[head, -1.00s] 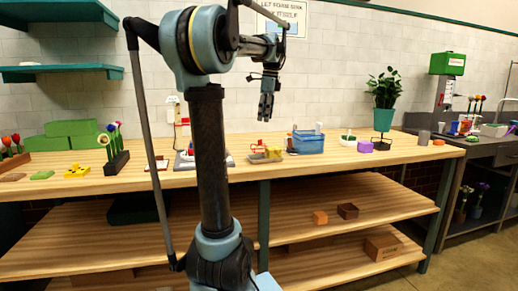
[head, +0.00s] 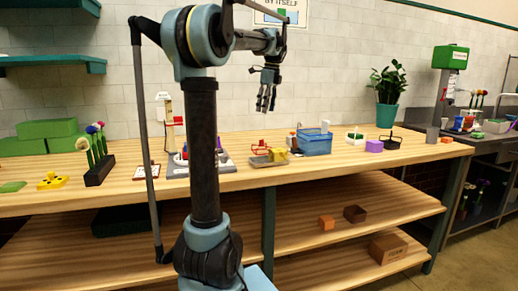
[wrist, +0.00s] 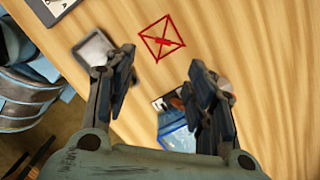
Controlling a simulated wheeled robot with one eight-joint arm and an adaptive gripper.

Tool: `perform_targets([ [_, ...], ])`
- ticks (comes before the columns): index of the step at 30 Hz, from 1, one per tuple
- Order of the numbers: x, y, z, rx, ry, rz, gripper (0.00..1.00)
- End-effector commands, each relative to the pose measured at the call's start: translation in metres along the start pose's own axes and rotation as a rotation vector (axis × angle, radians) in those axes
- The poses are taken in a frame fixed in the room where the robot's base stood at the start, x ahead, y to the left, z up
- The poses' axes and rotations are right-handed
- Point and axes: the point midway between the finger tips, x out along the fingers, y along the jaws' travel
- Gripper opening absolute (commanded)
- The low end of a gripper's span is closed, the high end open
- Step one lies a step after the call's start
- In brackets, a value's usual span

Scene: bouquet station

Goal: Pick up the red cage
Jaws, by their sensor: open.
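The red cage (wrist: 162,38) is a thin red wire frame. In the wrist view it stands on bare wood, beyond my fingertips and roughly between their lines. In the head view the small red cage (head: 260,147) shows on the table just behind a grey tray. My gripper (wrist: 162,66) is open and empty, with its two dark fingers spread apart. In the head view my gripper (head: 266,104) hangs pointing down above the table, clear of the cage. The exact height gap cannot be told.
The grey tray (wrist: 92,48) lies beside my left finger in the wrist view. A blue bin (head: 316,145) stands right of the cage; in the wrist view my right finger partly covers it.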

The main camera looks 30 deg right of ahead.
Motion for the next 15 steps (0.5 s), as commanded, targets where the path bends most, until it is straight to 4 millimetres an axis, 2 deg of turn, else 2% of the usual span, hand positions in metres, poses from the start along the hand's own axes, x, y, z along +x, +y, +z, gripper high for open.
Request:
perform_targets([
  [9,0.057,-0.004,-0.007,0.009,0.000,-0.002,0.50],
  [15,0.087,-0.004,-0.007,0.009,0.000,-0.002,0.50],
])
